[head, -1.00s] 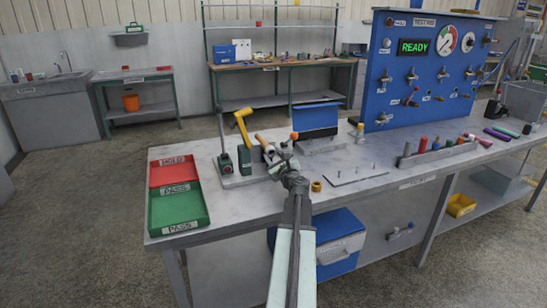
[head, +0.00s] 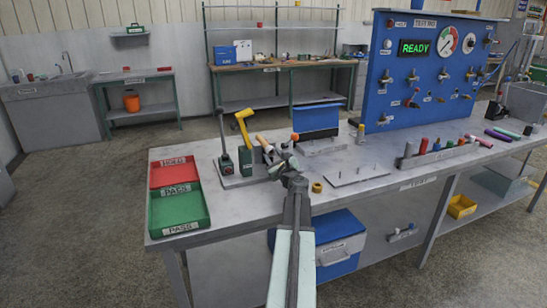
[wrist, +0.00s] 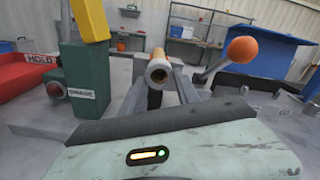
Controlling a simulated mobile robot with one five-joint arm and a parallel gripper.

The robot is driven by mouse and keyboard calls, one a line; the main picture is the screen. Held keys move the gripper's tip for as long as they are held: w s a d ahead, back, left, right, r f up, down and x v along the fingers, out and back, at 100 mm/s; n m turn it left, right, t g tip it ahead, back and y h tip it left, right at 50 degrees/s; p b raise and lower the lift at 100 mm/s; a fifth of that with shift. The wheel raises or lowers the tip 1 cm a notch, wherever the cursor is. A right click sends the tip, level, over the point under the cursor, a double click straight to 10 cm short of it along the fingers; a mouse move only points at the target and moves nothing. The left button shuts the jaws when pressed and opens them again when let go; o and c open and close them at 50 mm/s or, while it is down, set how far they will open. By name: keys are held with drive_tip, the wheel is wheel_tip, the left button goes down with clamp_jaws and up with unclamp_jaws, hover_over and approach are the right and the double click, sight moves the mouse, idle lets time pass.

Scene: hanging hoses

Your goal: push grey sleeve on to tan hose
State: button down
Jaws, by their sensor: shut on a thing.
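In the wrist view, the pale grey sleeve (wrist: 158,71) shows its round open end towards me, between the fingers of my gripper (wrist: 163,88). The tan hose (wrist: 158,53) shows just beyond it, roughly in line. In the head view, the tan hose (head: 262,142) slants up to the left beside the yellow-handled fixture, and my gripper (head: 277,158) is at its near lower end. My gripper is shut on the sleeve. The fingers hide part of the sleeve, so I cannot tell how far it is around the hose.
A fixture with a yellow lever (head: 243,126) and a green block stands left of the gripper. An orange ball knob (wrist: 242,49) is close on the right in the wrist view. Red and green trays (head: 180,208) lie at the left. A yellow ring (head: 317,187) lies to the right.

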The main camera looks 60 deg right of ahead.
drive_tip(key=shift+w+d, duration=0.2)
drive_tip(key=shift+w, duration=0.05)
drive_tip(key=c, duration=0.8)
unclamp_jaws()
drive_tip(key=shift+w, duration=0.1)
drive_tip(key=v, duration=0.8)
